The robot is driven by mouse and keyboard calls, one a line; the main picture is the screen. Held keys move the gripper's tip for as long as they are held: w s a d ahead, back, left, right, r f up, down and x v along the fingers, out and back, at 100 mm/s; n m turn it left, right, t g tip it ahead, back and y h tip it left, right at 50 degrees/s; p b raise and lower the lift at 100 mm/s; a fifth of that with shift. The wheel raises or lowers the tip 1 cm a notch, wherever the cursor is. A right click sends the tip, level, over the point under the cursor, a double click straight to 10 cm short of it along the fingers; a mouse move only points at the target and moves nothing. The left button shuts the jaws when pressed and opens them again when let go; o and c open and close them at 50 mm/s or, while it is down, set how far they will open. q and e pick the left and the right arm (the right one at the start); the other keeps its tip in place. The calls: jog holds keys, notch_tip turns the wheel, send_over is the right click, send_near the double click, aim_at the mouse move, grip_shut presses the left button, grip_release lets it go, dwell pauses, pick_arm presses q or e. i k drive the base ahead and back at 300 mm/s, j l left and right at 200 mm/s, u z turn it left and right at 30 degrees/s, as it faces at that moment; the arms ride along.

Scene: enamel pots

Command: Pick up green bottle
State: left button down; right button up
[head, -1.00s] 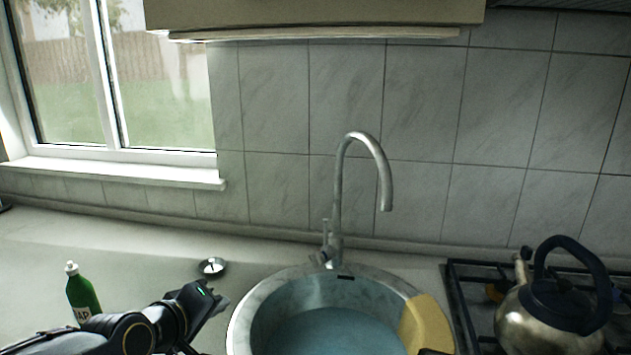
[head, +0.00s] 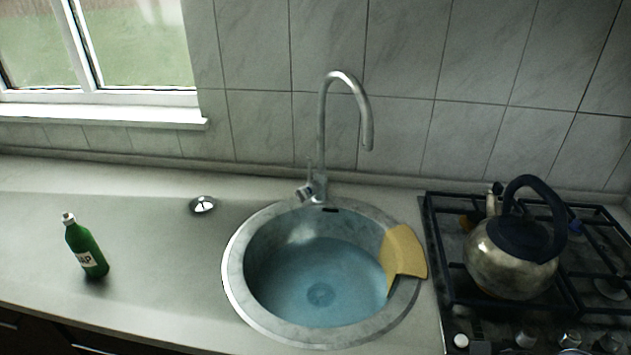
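The green bottle (head: 88,252) has a white cap and a pale label. It stands on the counter at the left in the head view, tilted slightly in the picture, with clear counter around it. Neither of my grippers shows in the head view now, so I cannot see whether they are open or shut.
A round sink (head: 238,287) with a yellow cloth (head: 405,252) over its right rim lies in the middle, under a tall tap (head: 323,130). A small metal strainer (head: 203,205) lies left of it. A kettle (head: 510,262) stands on the gas hob (head: 447,293) at the right.

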aim_at(80, 239)
jog(key=k+j+u, duration=0.1)
jog(key=u, duration=0.25)
jog(key=k+j+u, duration=0.1)
jog(key=u, duration=0.3)
jog(key=j+u, duration=0.35)
jog(key=z, duration=1.4)
jog(key=l+u, duration=0.1)
jog(key=u, duration=1.3)
